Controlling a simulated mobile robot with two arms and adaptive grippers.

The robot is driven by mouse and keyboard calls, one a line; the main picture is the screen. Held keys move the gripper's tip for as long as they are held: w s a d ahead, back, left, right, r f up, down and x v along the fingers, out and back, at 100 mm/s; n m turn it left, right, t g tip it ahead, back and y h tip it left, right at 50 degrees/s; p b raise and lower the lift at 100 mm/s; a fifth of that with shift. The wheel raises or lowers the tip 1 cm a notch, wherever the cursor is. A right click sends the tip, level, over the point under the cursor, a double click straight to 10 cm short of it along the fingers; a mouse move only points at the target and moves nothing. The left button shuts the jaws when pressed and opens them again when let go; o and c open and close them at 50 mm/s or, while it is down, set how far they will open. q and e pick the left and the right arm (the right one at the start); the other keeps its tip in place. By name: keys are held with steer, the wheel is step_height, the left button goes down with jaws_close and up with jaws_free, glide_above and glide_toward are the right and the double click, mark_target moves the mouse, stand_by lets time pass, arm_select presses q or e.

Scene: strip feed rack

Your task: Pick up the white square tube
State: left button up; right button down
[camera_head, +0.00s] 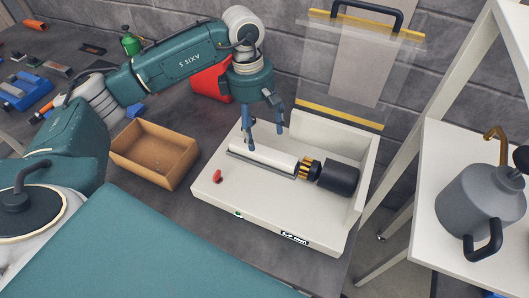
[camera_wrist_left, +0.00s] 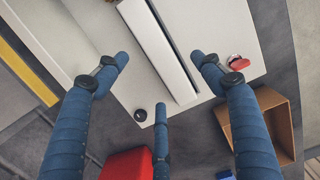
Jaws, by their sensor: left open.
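The white square tube (camera_head: 264,158) lies in a dark slot on the white feed rack (camera_head: 218,193), pointing at a black cylinder with gold pins. It also shows as a long white bar in the left wrist view (camera_wrist_left: 157,50). My left gripper (camera_head: 262,138) is open and points down at the tube's left part, with one finger in front of it. In the left wrist view the blue fingers (camera_wrist_left: 164,90) are spread to both sides of the tube, and none is seen closed on it. My right gripper is not in view.
The black cylinder (camera_head: 338,178) sits at the tube's right end. A red knob (camera_head: 217,176) is on the rack's left part. An open cardboard box (camera_head: 152,165) stands left of the rack, and a red bin (camera_head: 212,82) behind it. A grey can (camera_head: 482,212) stands on the right shelf.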

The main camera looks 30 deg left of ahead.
mark_target(264, 147)
arm_select(q)
steer(key=shift+s+d+f, duration=0.15)
steer(key=shift+s+f, duration=0.05)
steer(key=shift+f, duration=0.65)
steer(key=f+p, duration=0.2)
steer(key=f, duration=0.1)
steer(key=f+p, duration=0.1)
steer(key=f, duration=0.1)
steer(key=shift+w+d, duration=0.35)
steer(key=shift+w, duration=0.05)
steer(key=shift+f, duration=0.3)
steer(key=shift+c, duration=0.5)
steer(key=shift+w, duration=0.1)
steer(key=c, duration=1.6)
